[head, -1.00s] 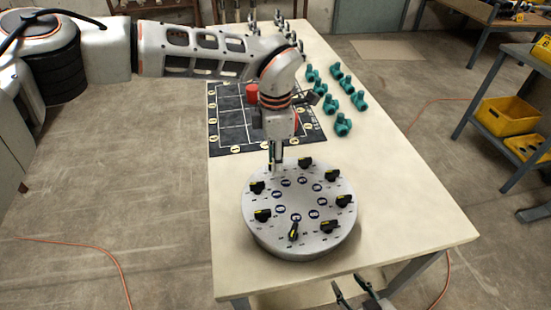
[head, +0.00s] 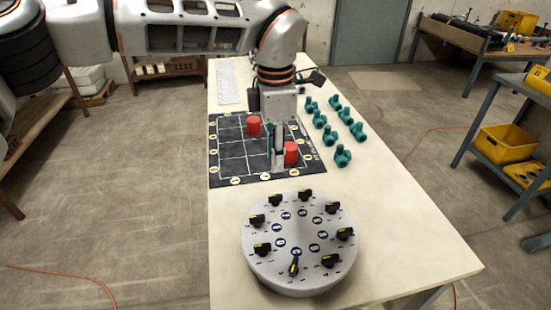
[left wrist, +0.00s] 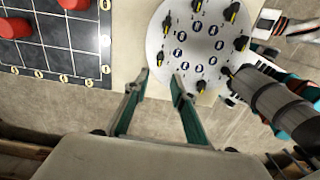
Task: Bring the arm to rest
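My left gripper (head: 278,168) hangs down from its arm over the near right part of the dark gridded mat (head: 230,172) in the head view. In the left wrist view its two teal-lined fingers (left wrist: 160,78) stand apart with nothing between them. The round grey dial plate (head: 262,272) with several black knobs lies on the table nearer to me, clear of the gripper. It also shows in the left wrist view (left wrist: 158,38).
Two red cylinders (head: 253,126) (head: 291,152) stand on the mat, the nearer close beside my left gripper. Several teal pipe fittings (head: 343,157) stand on the pale table (head: 400,225) to the right. A shelf with yellow bins (head: 505,144) stands farther right. The table's right front is clear.

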